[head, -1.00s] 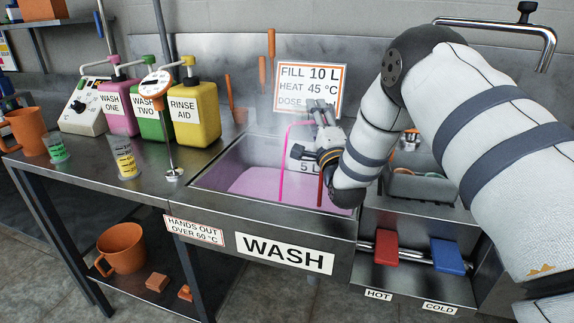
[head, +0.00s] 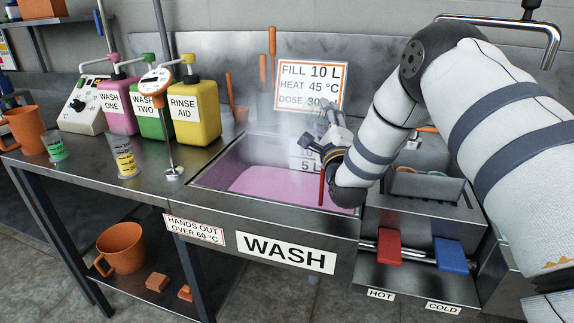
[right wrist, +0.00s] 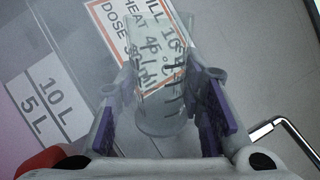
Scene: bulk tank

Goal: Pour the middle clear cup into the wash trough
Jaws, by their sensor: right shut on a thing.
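The clear cup (right wrist: 160,85) is between the purple finger pads of my right gripper (right wrist: 165,115) in the right wrist view. It looks see-through with dark graduation marks, and the sign's lettering shows through it; no coloured liquid shows in it. In the head view my right gripper (head: 322,150) is above the right part of the wash trough (head: 262,214), and the cup there is faint in the steam and partly hidden. The trough holds pink liquid (head: 275,186). My left gripper is not in view.
Yellow (head: 195,113), green and pink pump bottles stand behind. Red (head: 389,247) and blue pedals are below right.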

